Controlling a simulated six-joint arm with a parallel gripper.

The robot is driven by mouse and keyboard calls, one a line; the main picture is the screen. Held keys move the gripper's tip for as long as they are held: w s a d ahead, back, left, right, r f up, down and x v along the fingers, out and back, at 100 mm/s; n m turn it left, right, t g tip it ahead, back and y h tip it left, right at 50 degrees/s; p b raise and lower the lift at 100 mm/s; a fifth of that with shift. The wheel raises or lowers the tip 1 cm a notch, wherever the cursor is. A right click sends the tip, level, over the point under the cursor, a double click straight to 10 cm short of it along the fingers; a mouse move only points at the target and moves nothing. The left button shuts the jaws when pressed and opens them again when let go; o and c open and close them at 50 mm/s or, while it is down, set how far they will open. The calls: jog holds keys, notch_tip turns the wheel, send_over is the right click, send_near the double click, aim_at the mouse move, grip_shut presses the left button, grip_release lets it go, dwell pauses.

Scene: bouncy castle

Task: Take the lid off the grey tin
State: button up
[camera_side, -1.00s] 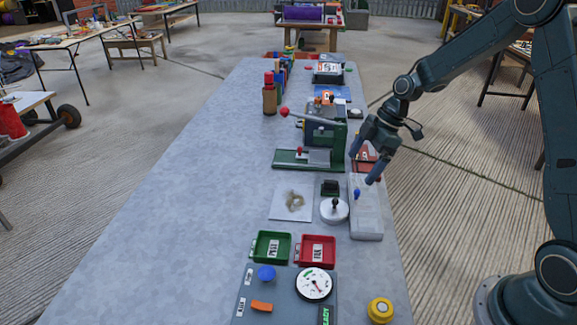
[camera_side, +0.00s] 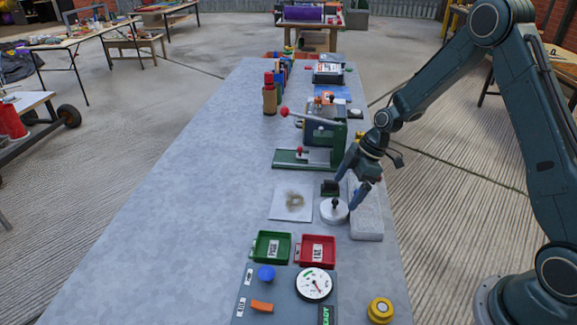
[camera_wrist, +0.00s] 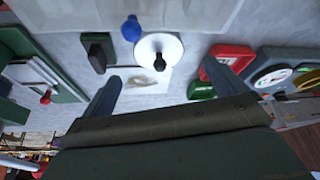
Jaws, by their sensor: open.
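The tin's round pale lid (camera_side: 334,214) with a black knob (camera_side: 335,203) shows in the side view, right of the white sheet. In the wrist view the lid (camera_wrist: 172,45) and its knob (camera_wrist: 159,63) lie near the top centre. The tin's body below the lid is mostly hidden. My gripper (camera_side: 346,193) is open and empty, pointing down, close above the lid's knob. In the wrist view my gripper's fingers (camera_wrist: 160,72) stand wide apart, one to each side of the knob. I cannot tell the remaining height exactly.
A black block (camera_side: 330,188) stands just behind the tin. A pale tray (camera_side: 367,222) lies to its right; a blue knob (camera_wrist: 131,28) shows beside the lid. Green (camera_side: 271,233) and red (camera_side: 317,236) trays stand in front. A green machine (camera_side: 300,160) stands behind. The bench's left is clear.

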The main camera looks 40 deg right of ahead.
aim_at(335, 204)
jog(key=shift+w+x, duration=0.2)
jog(key=shift+x, duration=2.35)
jog(key=shift+a, duration=0.1)
jog(key=shift+c, duration=0.3)
jog(key=c, duration=1)
